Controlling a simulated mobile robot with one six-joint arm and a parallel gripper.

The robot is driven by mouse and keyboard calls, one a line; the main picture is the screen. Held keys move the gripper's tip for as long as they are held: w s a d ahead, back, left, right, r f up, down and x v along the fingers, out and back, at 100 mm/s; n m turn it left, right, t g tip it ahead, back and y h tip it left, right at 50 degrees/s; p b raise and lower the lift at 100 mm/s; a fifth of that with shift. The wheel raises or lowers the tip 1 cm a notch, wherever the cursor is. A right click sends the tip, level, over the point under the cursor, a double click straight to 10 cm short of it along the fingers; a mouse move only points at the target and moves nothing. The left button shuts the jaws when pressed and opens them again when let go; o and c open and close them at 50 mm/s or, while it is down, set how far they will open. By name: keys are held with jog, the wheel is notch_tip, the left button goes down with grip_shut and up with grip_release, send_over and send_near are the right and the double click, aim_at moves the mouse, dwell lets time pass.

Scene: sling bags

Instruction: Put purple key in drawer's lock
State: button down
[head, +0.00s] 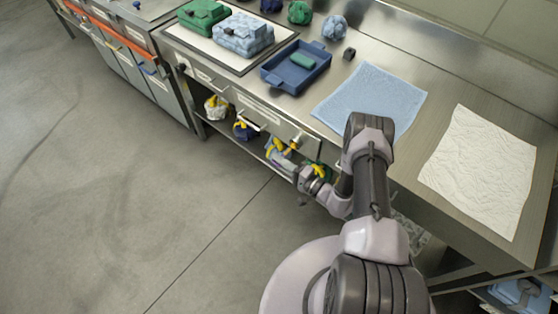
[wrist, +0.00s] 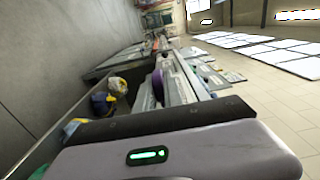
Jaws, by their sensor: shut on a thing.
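The purple key (wrist: 158,85) shows in the wrist view as a narrow purple shape just beyond the dark edge of my gripper, close to the drawer fronts. My gripper (head: 299,172) reaches down to the bench's front side in the head view and is shut on the key. The drawer front (head: 270,121) runs along under the worktop, with a pale handle. I cannot make out the key or the lock's keyhole in the head view, and I cannot tell whether the key touches the lock.
Bags with yellow parts, including a white one (head: 215,108) and a dark blue one (head: 244,130), sit on the shelf below the drawers. On the worktop are a blue tray (head: 277,78), a blue cloth (head: 365,92) and a white cloth (head: 480,165). Floor at left is clear.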

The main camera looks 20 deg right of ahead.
aim_at(286, 152)
jog(key=shift+w+d+b, duration=0.55)
jog(key=shift+w+d, duration=0.05)
jog(key=shift+d, duration=0.15)
jog(key=shift+w+d+b, duration=0.55)
jog(key=shift+d, duration=0.2)
dwell(0.5)
jog(key=shift+w+d+r, duration=0.1)
dwell(0.3)
jog(key=c, duration=1.4)
grip_release()
